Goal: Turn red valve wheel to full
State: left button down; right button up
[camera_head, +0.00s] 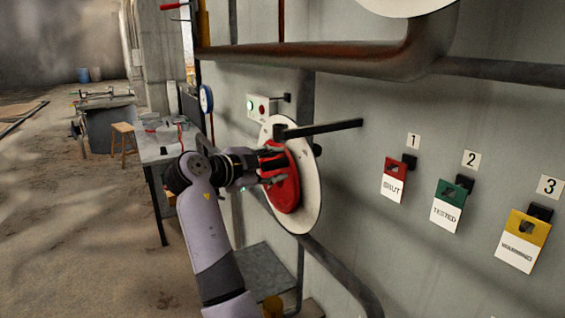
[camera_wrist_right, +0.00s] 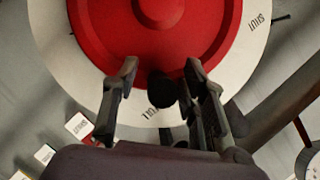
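The red valve wheel (camera_head: 287,192) sits on a round white dial plate (camera_head: 310,200) on the grey wall. My right gripper (camera_head: 270,163) is at the wheel's near upper side. In the right wrist view, the wheel (camera_wrist_right: 110,30) fills the top, and the white plate shows SHUT at upper right and a partly hidden word, seemingly FULL, near the bottom middle. The two fingers of my right gripper (camera_wrist_right: 160,80) stand apart at the wheel's lower rim. A dark round knob (camera_wrist_right: 160,91) lies between them, with gaps visible on both sides. My left gripper is out of view.
A black bar (camera_head: 335,127) sticks out beside the plate's top. A box with green and red buttons (camera_head: 258,107) is above left. Red, green and yellow tags (camera_head: 449,195) hang at right under numbers. A thick pipe (camera_head: 330,58) crosses above. A table (camera_head: 150,153) stands at left.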

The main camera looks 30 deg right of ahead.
jog(key=shift+a, duration=0.2)
jog(key=shift+c, duration=0.7)
jog(key=shift+d, duration=0.1)
grip_shut()
